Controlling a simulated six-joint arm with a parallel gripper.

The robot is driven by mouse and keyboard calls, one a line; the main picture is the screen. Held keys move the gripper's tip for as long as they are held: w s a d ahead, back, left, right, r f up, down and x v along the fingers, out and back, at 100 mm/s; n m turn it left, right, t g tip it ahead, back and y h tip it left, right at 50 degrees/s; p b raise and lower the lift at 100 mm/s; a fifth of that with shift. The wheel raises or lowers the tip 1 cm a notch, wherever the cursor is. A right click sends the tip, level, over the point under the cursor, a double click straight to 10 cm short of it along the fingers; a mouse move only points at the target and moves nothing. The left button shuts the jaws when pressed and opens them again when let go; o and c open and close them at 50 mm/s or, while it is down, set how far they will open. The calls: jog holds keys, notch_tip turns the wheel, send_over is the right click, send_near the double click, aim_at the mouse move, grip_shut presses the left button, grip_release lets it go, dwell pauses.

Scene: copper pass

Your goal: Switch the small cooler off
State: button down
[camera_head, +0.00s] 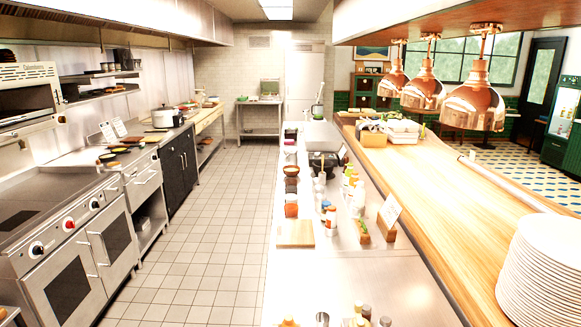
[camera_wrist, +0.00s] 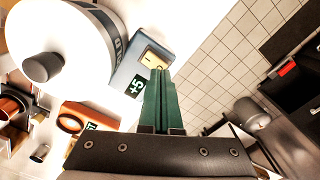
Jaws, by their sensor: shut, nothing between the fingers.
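In the wrist view, a blue-grey box with a green "+5" display (camera_wrist: 136,86), apparently the small cooler (camera_wrist: 128,72), stands at upper centre. A cream rocker switch (camera_wrist: 153,58) with dark marks sits in a yellowish frame on it. My gripper (camera_wrist: 160,72) has green fingers, closed together and empty. Their tips overlap the switch's lower edge in the picture; I cannot tell whether they touch it. The tips hide part of the switch, and its position is unclear. I cannot make out the cooler or my gripper in the head view.
Beside the box in the wrist view are a large white round body with a black knob (camera_wrist: 42,67) and an orange-brown device (camera_wrist: 88,117). Tiled floor (camera_wrist: 225,60) shows at right.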

jog(key=shift+f, duration=0.9)
dwell(0.3)
jog(key=shift+r, duration=3.55)
jog(key=s+d+r+m+y, duration=0.1)
jog(key=s+d+r+m, duration=0.5)
jog(key=d+r+m, duration=0.4)
jog(key=shift+s+d+r+m+y, duration=0.25)
jog(key=shift+d+m+y, duration=0.2)
jog(key=shift+m, duration=0.35)
jog(key=w+a+f+m+h, duration=0.2)
jog(key=w+a+m, duration=0.1)
jog(key=a+m, duration=0.3)
jog(key=w+a+f+m+h, duration=0.1)
jog(key=w+a+m+h, duration=0.2)
jog(key=a+m, duration=0.3)
jog(key=shift+w+a+f, duration=0.3)
jog(key=shift+a+f, duration=0.05)
jog(key=shift+a, duration=0.1)
